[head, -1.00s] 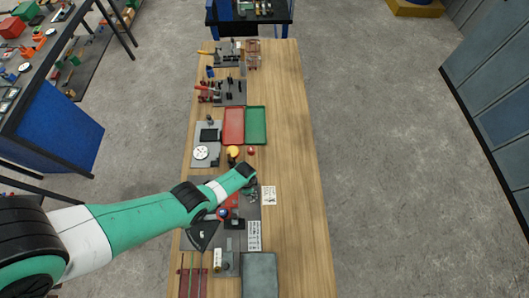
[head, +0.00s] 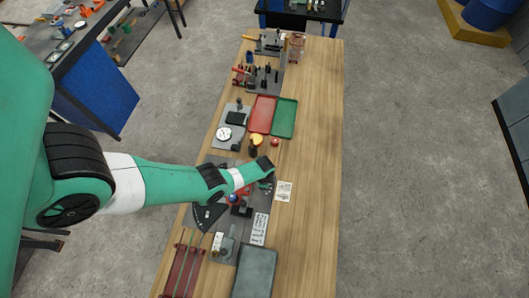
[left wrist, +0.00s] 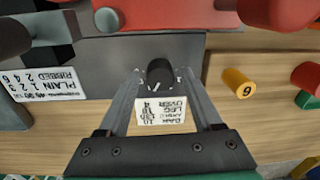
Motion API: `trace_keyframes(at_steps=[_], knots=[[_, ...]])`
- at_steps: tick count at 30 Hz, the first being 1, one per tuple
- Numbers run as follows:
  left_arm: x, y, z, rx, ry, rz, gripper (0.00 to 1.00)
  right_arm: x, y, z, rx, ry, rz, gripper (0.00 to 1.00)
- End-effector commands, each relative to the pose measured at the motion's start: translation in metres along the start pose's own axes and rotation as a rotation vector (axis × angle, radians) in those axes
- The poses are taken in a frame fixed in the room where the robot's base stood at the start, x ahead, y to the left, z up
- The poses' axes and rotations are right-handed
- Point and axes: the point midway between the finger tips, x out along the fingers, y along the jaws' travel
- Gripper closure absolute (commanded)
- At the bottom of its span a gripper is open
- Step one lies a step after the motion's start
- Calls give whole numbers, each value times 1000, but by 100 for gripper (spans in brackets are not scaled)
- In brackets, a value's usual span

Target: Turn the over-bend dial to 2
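The over-bend dial appears to be the small black knob (left wrist: 160,73) at the edge of a dark grey plate in the left wrist view. Its pointer setting is too small to read. My left gripper (left wrist: 162,77) points at it with one finger on each side. The fingers are apart and narrow gaps show beside the knob, so it looks open and not clamped. A white printed card (left wrist: 165,113), upside down here, lies just below the knob. In the head view my left gripper (head: 268,184) is over the bench beside the card (head: 284,191); the dial is not distinguishable there. My right gripper is not in view.
A red body (left wrist: 170,14) and a grey cylinder sit close above the fingers. Red (head: 262,113) and green (head: 284,117) trays lie farther up the bench (head: 312,150). The bench's right side is clear.

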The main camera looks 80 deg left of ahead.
Motion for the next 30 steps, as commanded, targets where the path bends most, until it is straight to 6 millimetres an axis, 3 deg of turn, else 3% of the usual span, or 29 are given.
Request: trace_keyframes(at_steps=[2, 10, 22, 30], knots=[[0, 0, 0, 0, 0, 0, 50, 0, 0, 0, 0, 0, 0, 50], [0, 0, 0, 0, 0, 0, 99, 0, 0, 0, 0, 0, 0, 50], [0, 0, 0, -37, -1, 0, 100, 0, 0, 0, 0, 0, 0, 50], [0, 0, -1, -187, -8, -1, 100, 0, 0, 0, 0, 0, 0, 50]])
